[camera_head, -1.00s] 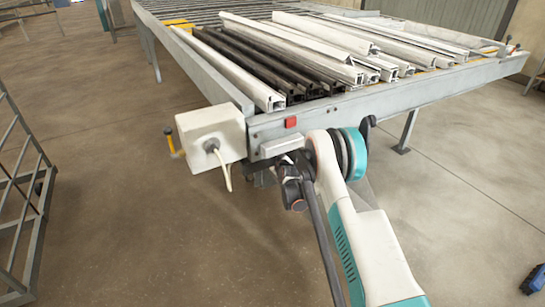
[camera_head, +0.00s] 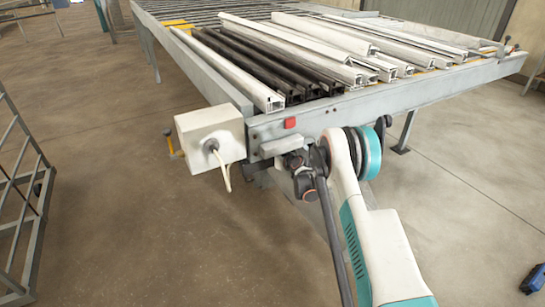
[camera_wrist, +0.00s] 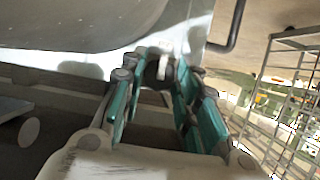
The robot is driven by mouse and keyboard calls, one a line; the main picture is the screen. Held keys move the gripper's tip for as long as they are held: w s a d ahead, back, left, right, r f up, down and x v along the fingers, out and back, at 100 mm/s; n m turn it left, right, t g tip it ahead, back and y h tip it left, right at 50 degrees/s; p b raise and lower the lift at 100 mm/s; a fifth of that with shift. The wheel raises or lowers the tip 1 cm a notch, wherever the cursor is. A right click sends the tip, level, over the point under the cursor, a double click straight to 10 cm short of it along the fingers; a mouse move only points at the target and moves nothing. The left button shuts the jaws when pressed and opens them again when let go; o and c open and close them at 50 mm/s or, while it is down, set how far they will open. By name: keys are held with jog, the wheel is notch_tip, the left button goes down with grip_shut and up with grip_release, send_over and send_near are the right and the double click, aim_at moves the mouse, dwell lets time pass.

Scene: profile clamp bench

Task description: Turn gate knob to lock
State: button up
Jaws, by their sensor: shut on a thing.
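My gripper (camera_wrist: 156,82) shows in the wrist view, its teal-sided fingers closed in around a small dark knob with a pale part (camera_wrist: 162,68). I take this as the gate knob; its lock position cannot be read. In the head view my arm reaches to the front corner of the roller table (camera_head: 400,103), just below its edge beam and right of the white box. My wrist joints cover the place there, so the knob and fingertips are hidden in that view.
A white box (camera_head: 208,135) with a hanging cable is fixed at the table corner, a yellow handle (camera_head: 172,145) beside it. White and dark profiles (camera_head: 262,60) lie on the table. A metal rack (camera_head: 22,200) stands at the left. The floor between is clear.

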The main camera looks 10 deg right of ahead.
dwell(0.4)
jog(key=o, duration=1)
jog(key=shift+f, duration=0.1)
jog(key=shift+o, duration=0.2)
jog(key=shift+s, duration=0.1)
jog(key=v, duration=1.2)
jog(key=shift+d, duration=0.1)
